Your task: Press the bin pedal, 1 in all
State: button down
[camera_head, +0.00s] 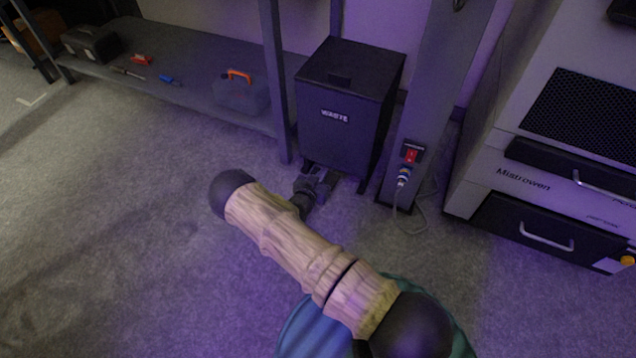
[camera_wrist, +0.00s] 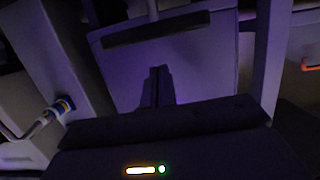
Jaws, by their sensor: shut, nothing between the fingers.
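The dark waste bin (camera_head: 338,142), lettered WASTE, stands on the floor with its lid shut in the head view. Its front panel also shows in the wrist view (camera_wrist: 205,60), with a dark strip across it. My gripper (camera_head: 322,182) is low at the foot of the bin's front. Its fingers show closed together in the wrist view (camera_wrist: 158,85), with nothing between them. The pedal is not clearly seen; the dark gripper and the bin's base run together there. I cannot tell whether the fingers touch it.
A grey post (camera_head: 437,95) with a red switch (camera_head: 411,155) and a plugged cable (camera_head: 403,182) stands right of the bin. A shelf leg (camera_head: 275,80) is close on the left; a toolbox (camera_head: 241,92) sits on the low shelf. A drawer cabinet (camera_head: 520,215) is at right. Carpet is clear at left.

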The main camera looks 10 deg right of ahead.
jog(key=shift+f+b, duration=0.55)
jog(key=shift+f, duration=0.65)
jog(key=f+b, duration=0.1)
jog(key=f, duration=0.1)
jog(key=s+a+f+b, duration=0.1)
jog(key=f, duration=0.2)
jog(key=f+b, duration=0.1)
jog(key=f, duration=0.2)
jog(key=shift+s+a, duration=0.15)
jog(key=shift+s, duration=0.15)
jog(key=shift+r, duration=0.1)
notch_tip(320, 180, up, 5)
jog(key=p, duration=0.4)
jog(key=s+a+f+p, duration=0.1)
jog(key=s+a+p, duration=0.3)
jog(key=s, duration=0.5)
jog(key=shift+a+f, duration=0.3)
jog(key=shift+a, duration=0.9)
